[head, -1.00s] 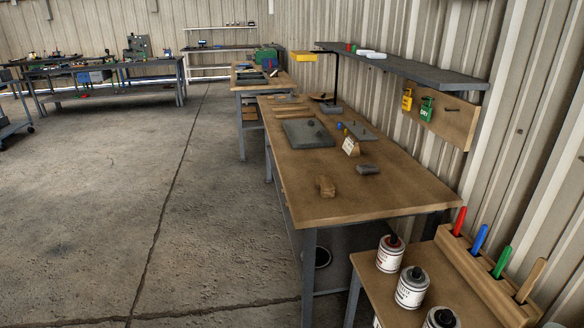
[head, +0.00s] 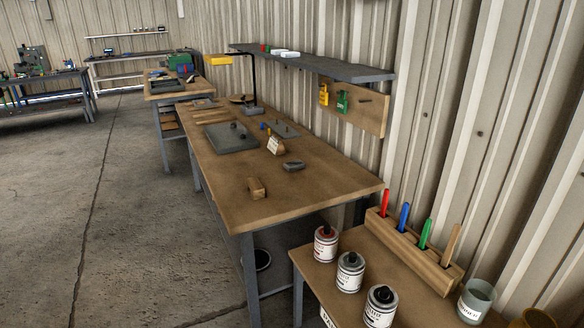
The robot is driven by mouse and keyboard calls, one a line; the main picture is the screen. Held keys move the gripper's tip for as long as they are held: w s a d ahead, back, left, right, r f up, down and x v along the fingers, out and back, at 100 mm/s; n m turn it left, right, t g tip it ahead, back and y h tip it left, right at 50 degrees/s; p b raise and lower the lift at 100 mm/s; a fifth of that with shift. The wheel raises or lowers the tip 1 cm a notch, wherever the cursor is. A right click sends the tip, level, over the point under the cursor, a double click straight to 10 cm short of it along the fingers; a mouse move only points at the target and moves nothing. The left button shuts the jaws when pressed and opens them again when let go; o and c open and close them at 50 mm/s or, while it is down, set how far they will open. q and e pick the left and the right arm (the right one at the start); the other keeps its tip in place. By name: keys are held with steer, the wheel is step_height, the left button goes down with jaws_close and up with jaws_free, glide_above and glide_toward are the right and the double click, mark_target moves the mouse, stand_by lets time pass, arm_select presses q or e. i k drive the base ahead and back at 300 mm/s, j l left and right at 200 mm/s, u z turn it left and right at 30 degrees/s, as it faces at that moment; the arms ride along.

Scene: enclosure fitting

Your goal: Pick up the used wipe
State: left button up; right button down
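I cannot make out a used wipe for certain in the head view. A small grey item (head: 293,166) lies on the wooden workbench (head: 315,182), too small to identify surely. A brown block (head: 257,188) lies nearer the bench's front edge. Neither of my grippers is in view.
A side table (head: 318,276) carries several labelled cans (head: 350,273), a wooden rack (head: 415,245) with coloured handles and a labelled grey-green cup (head: 477,301). The floor (head: 130,220) at left is clear.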

mark_target(293, 165)
steer(key=j+z, duration=0.1)
steer(key=z, duration=0.3)
steer(key=j+z, duration=0.1)
steer(key=z, duration=0.3)
steer(key=i+j+z, duration=0.1)
steer(key=z, duration=0.3)
steer(key=j+z, duration=0.2)
steer(key=j, duration=0.2)
steer(key=j+z, duration=0.2)
steer(key=j, duration=0.2)
steer(key=k+j+z, duration=0.15)
steer(key=j, duration=0.25)
steer(key=j+z, duration=0.2)
steer(key=j, duration=0.2)
steer(key=k+j+z, duration=0.2)
steer(key=j, duration=0.15)
steer(key=j+z, duration=0.2)
steer(key=j, duration=0.2)
steer(key=k+j+z, duration=0.15)
steer(key=k+j, duration=0.05)
steer(key=j, duration=0.1)
